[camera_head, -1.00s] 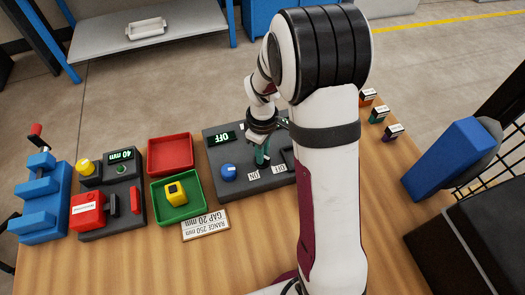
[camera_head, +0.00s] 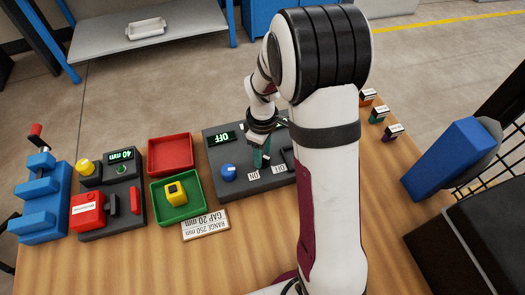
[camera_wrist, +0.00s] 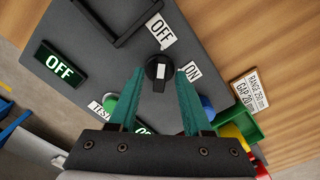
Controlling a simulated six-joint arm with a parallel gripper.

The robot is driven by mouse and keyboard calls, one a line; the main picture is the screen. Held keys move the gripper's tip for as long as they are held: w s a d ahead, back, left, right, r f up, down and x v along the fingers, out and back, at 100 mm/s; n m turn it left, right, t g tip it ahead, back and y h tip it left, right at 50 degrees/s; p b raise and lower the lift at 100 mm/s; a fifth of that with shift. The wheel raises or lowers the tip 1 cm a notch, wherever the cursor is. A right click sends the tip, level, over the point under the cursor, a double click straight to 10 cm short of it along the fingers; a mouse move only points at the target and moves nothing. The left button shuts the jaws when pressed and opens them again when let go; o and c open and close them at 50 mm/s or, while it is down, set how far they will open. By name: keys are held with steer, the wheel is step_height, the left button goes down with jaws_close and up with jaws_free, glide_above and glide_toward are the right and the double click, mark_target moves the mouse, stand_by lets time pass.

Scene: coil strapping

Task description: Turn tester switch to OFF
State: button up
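The dark grey tester panel (camera_head: 222,165) stands on the table, partly hidden behind my arm. Its green-lit display (camera_head: 222,138) reads OFF; it also shows in the wrist view (camera_wrist: 60,68). The tester switch (camera_wrist: 158,70) is a black round knob with a white mark, seen in the wrist view. The OFF label (camera_wrist: 160,30) lies beyond it and the ON label (camera_wrist: 190,70) to its right. My gripper (camera_wrist: 160,72) has teal fingers, spread on both sides of the knob with visible gaps.
A blue button (camera_head: 228,173) sits on the panel left of my gripper. A red tray (camera_head: 170,136), a green tray (camera_head: 158,208) with a yellow block (camera_head: 175,194), and a sign (camera_head: 205,224) stand to the left.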

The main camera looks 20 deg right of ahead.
step_height(320, 180, up, 16)
stand_by(0.5)
steer(key=shift+f, duration=0.1)
steer(key=s+a+m+y, duration=0.1)
steer(key=s+a+m, duration=0.2)
steer(key=s+m, duration=0.4)
steer(key=s+a+m, duration=0.3)
steer(key=s+m, duration=0.4)
steer(key=s, duration=0.9)
steer(key=shift+s+a+f+m+y, duration=0.2)
steer(key=shift+s+f+m+y, duration=0.1)
steer(key=shift+f+y, duration=0.1)
